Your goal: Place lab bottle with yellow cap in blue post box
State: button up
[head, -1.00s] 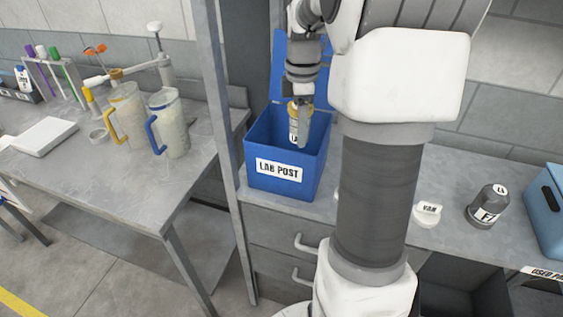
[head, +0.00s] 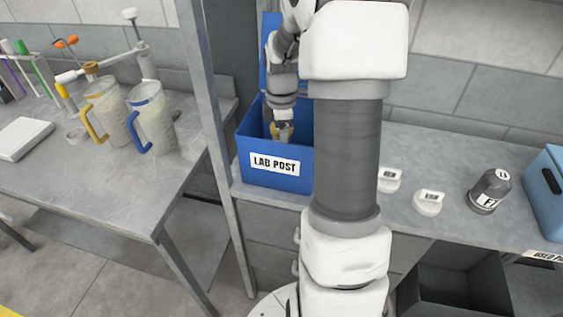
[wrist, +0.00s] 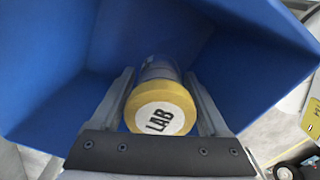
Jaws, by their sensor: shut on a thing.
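The blue post box (head: 248,163) stands on the counter with its lid up and a "LAB POST" label on its front. Its blue inside walls fill much of the wrist view (wrist: 50,65). The lab bottle's yellow cap, marked "LAB", shows between my fingers in the wrist view (wrist: 160,108). My gripper (wrist: 162,100) is shut on the bottle, one finger on each side. In the head view my gripper (head: 282,135) is down inside the box opening, and the front wall hides the bottle's lower part. I cannot tell whether the bottle touches the box floor.
Two small white labelled pieces (head: 428,202) (head: 389,179) and a grey bottle (head: 490,191) stand on the counter to the right, beside a light blue bin (head: 546,200). A grey post (head: 207,110) rises left of the box. Two jugs (head: 152,120) stand on the left table.

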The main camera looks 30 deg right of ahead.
jog(key=shift+f, duration=3.3)
jog(key=shift+b, duration=0.3)
jog(key=shift+f, duration=0.2)
jog(key=o, duration=1.5)
jog(key=shift+c, duration=0.2)
jog(key=shift+r, duration=0.15)
notch_tip(320, 180, up, 12)
jog(key=shift+r+p, duration=0.1)
jog(key=shift+p, duration=0.5)
